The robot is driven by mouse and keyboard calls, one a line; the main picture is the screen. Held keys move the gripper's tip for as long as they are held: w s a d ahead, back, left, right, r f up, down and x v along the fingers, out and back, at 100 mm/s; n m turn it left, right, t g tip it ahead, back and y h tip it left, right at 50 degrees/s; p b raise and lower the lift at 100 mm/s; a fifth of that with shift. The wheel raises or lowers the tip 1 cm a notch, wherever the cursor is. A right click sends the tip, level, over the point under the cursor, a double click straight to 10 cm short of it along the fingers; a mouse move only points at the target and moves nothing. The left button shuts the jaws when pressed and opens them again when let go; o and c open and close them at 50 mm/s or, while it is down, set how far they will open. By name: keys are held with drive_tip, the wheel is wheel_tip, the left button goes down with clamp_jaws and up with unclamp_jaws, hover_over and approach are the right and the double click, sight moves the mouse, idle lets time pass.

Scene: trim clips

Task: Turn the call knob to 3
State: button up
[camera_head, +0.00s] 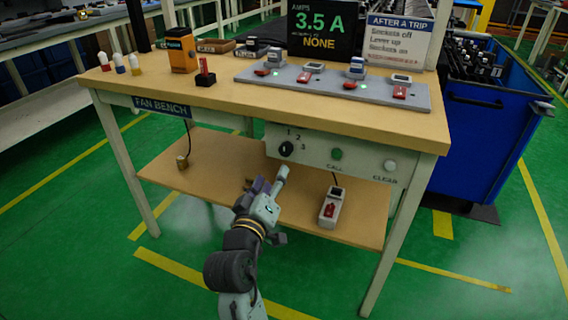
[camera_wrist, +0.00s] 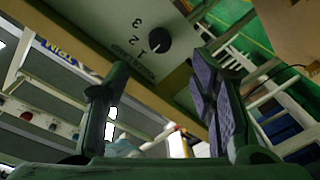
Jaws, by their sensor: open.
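The call knob (camera_head: 286,148) is a round black dial on the pale panel under the bench top, with the numbers 1, 2 and 3 around it. In the wrist view the knob (camera_wrist: 157,39) shows a white mark pointing down-left, towards the 1 and 2 side and away from the 3; its exact setting is hard to tell. My gripper (camera_head: 270,181) is just below and in front of the panel, apart from the knob. In the wrist view my gripper (camera_wrist: 155,78) is open and empty, with the knob beyond the gap between its fingers.
A green call button (camera_head: 337,154) and a pale clear button (camera_head: 390,165) sit right of the knob. The lower shelf (camera_head: 220,160) carries a white device with a red switch (camera_head: 331,207). A hanging cable runs down near each.

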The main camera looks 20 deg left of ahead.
sight(284, 152)
drive_tip(key=w, duration=0.3)
drive_tip(key=w+p, duration=0.1)
drive_tip(key=w, duration=0.3)
drive_tip(key=w+a, duration=0.1)
drive_tip(key=w, duration=0.2)
drive_tip(key=shift+w, duration=0.2)
drive_tip(key=c, duration=1.2)
